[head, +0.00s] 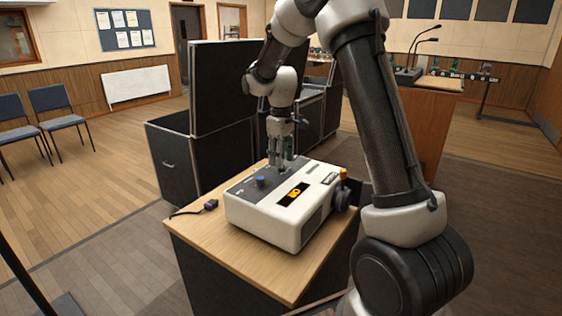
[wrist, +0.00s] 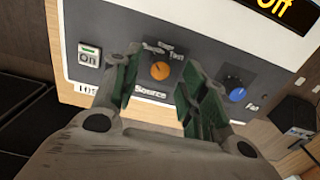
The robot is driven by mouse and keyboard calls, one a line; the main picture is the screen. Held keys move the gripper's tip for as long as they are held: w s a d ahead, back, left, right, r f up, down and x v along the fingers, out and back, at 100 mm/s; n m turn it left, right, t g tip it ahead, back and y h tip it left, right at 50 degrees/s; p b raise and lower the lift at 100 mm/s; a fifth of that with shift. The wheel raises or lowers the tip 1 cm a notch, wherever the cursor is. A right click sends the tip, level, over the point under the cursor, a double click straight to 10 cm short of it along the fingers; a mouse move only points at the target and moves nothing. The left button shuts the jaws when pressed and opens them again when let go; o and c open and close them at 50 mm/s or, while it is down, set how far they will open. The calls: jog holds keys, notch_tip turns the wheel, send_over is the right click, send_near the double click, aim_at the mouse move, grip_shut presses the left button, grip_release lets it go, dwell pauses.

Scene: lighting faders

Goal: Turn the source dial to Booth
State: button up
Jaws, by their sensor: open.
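The source dial (wrist: 160,71) is a small orange knob on the dark panel of a white box (head: 300,228). In the wrist view the word "Source" sits below it and small position labels curve above it. The labels are too blurred to read surely, and I cannot tell which one the dial points at. My gripper (head: 281,168) is open over the panel, pointing down. In the wrist view its green-padded fingers stand on either side of the dial, with visible gaps. In the head view my gripper hides the dial.
A blue knob (wrist: 237,94) sits right of the dial, close to the right finger. A switch marked "On" (wrist: 89,56) is at the left. A display (wrist: 285,12) reads "Off". The box stands on a wooden-topped table (head: 203,236) with a small dark object (head: 211,204) beside it.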

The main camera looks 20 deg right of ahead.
notch_tip(320, 180, up, 10)
jog(key=shift+r, duration=0.15)
dwell(0.5)
jog(key=s+d+r+m+t, duration=0.2)
jog(key=s+m, duration=0.1)
jog(key=s, duration=1.4)
jog(key=s+d+r+m+t, duration=0.2)
jog(key=s+m, duration=0.1)
jog(key=s, duration=1.4)
jog(key=shift+m, duration=0.4)
